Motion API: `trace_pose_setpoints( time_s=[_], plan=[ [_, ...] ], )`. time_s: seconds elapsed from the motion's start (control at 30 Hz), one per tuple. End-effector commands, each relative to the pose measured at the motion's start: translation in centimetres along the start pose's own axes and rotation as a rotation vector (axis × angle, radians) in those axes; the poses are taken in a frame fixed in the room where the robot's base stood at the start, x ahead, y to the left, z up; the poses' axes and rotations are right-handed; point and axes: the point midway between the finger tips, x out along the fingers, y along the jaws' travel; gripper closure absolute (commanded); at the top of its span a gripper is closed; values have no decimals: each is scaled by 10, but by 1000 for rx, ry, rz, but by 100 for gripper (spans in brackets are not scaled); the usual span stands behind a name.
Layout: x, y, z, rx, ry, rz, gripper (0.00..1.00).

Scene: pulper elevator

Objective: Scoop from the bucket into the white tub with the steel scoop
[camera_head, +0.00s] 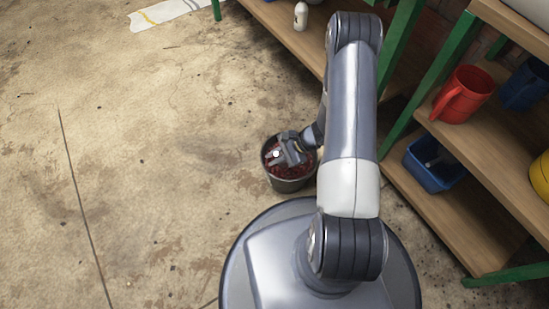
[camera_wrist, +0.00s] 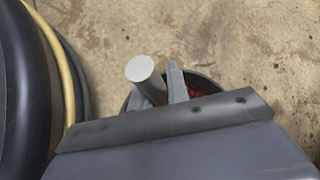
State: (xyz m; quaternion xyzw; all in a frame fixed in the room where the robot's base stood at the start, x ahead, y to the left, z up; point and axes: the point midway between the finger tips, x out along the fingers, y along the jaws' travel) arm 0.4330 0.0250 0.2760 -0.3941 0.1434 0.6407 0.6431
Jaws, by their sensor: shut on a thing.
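The bucket (camera_head: 291,185) is dark grey, stands upright on the floor beside my base, and holds dark red contents. It shows partly in the wrist view (camera_wrist: 204,80), behind my gripper. My gripper (camera_head: 283,153) is over the bucket's mouth, pointing down. In the wrist view my gripper (camera_wrist: 161,92) is shut on a light grey cylindrical handle (camera_wrist: 141,69), which appears to be the steel scoop's. The scoop's bowl is hidden by the gripper and bucket. I cannot make out the white tub for certain.
Wooden shelves (camera_head: 405,193) with green posts stand at the right. They hold a red jug (camera_head: 463,94), a blue bin (camera_head: 432,170) and a yellow object (camera_head: 541,176). A white bottle (camera_head: 300,16) stands at the top. The floor at the left is open.

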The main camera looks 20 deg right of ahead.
Motion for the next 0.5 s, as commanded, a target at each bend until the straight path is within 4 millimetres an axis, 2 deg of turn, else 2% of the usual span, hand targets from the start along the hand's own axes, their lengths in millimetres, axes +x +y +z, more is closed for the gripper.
trace_pose_setpoints(
  time_s=[0.5],
  plan=[
    [-38,-18,36,-2,0,0,100]
  ],
)
